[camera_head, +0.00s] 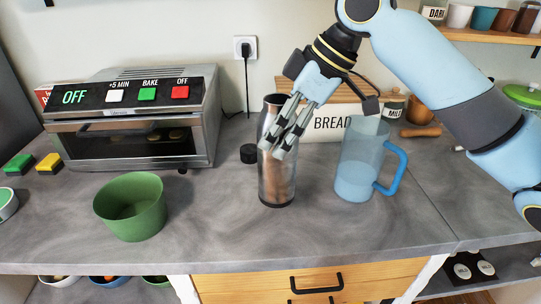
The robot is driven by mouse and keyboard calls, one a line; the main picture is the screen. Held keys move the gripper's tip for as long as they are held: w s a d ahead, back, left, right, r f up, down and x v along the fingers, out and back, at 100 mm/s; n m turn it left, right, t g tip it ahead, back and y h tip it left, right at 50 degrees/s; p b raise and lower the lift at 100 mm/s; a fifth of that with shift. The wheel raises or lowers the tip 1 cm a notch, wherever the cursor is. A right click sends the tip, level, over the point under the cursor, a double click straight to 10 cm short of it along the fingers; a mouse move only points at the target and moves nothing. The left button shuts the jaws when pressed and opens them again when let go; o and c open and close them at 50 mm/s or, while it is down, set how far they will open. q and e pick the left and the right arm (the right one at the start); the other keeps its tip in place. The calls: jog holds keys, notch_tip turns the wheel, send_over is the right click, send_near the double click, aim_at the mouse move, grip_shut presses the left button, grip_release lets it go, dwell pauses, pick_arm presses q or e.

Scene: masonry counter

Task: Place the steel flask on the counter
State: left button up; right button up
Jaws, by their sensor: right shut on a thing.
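The fingers hide part of the flask's front. My left gripper is not in view.
A blue translucent pitcher (358,172) stands close to the right of the flask. A green bowl (132,208) is to the left, in front of a toaster oven (140,120). A bread box (330,122) stands behind. The counter in front of the flask is clear.

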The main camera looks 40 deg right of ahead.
jog(key=w+d+f+p, duration=0.1)
jog(key=w+d+f, duration=0.2)
jog(key=w+f, duration=0.3)
notch_tip(320, 180, down, 2)
jog(key=shift+w+f+p, duration=0.15)
jog(key=shift+w+p, duration=0.15)
jog(key=shift+f, duration=0.1)
jog(key=o, duration=1.8)
jog(key=shift+c, duration=0.2)
jog(key=b+v, duration=0.1)
jog(key=v, duration=1.1)
jog(key=shift+b, duration=0.4)
